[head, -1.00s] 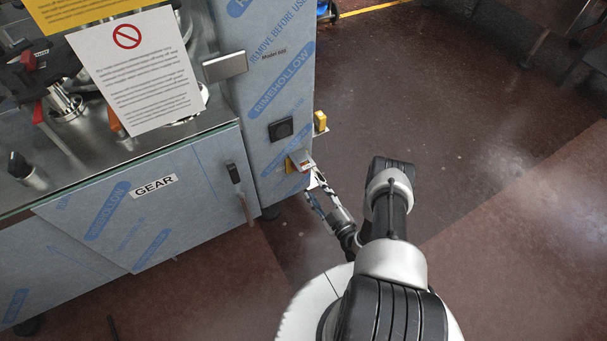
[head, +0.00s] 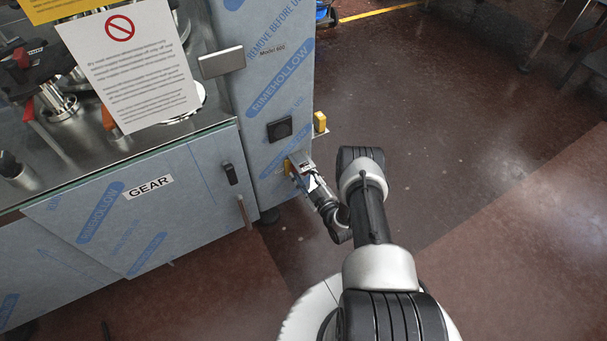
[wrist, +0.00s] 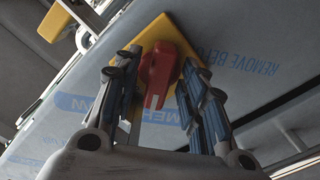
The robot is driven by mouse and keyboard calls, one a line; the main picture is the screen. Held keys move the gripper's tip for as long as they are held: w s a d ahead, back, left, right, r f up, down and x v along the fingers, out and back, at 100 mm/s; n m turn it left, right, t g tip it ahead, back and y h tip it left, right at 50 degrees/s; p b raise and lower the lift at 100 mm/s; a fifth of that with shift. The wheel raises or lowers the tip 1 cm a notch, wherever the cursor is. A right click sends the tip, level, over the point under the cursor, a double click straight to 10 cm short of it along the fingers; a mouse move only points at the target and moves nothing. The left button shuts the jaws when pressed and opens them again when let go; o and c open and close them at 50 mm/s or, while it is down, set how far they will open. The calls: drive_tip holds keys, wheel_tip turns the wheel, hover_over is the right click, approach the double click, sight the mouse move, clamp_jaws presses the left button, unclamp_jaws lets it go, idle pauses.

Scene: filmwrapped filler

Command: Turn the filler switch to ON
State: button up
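The filler switch is a red rotary handle (wrist: 157,78) on a yellow plate (wrist: 158,32), fixed to the film-wrapped cabinet. In the wrist view its handle points down the picture. My gripper (wrist: 163,68) is open, with one finger on each side of the red handle. Gaps show between handle and fingers, and I cannot tell whether either touches. In the head view my gripper (head: 298,168) is at the cabinet's lower right, in front of the yellow plate (head: 288,168). There it hides the red handle. No ON or OFF marking can be read.
The blue-filmed cabinet (head: 275,100) carries a black square fitting (head: 280,128) above the switch. A yellow block (head: 320,121) sticks out from its right side. The GEAR-labelled panel (head: 140,215) with its handle (head: 244,212) stands left. Open floor (head: 450,160) lies right.

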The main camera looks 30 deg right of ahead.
clamp_jaws()
drive_tip(key=shift+m, duration=0.3)
drive_tip(key=m, duration=0.3)
drive_tip(key=shift+a, duration=0.1)
drive_tip(key=shift+f+m, duration=0.1)
drive_tip(key=shift+m, duration=1.8)
drive_tip(key=shift+o, duration=0.6)
unclamp_jaws()
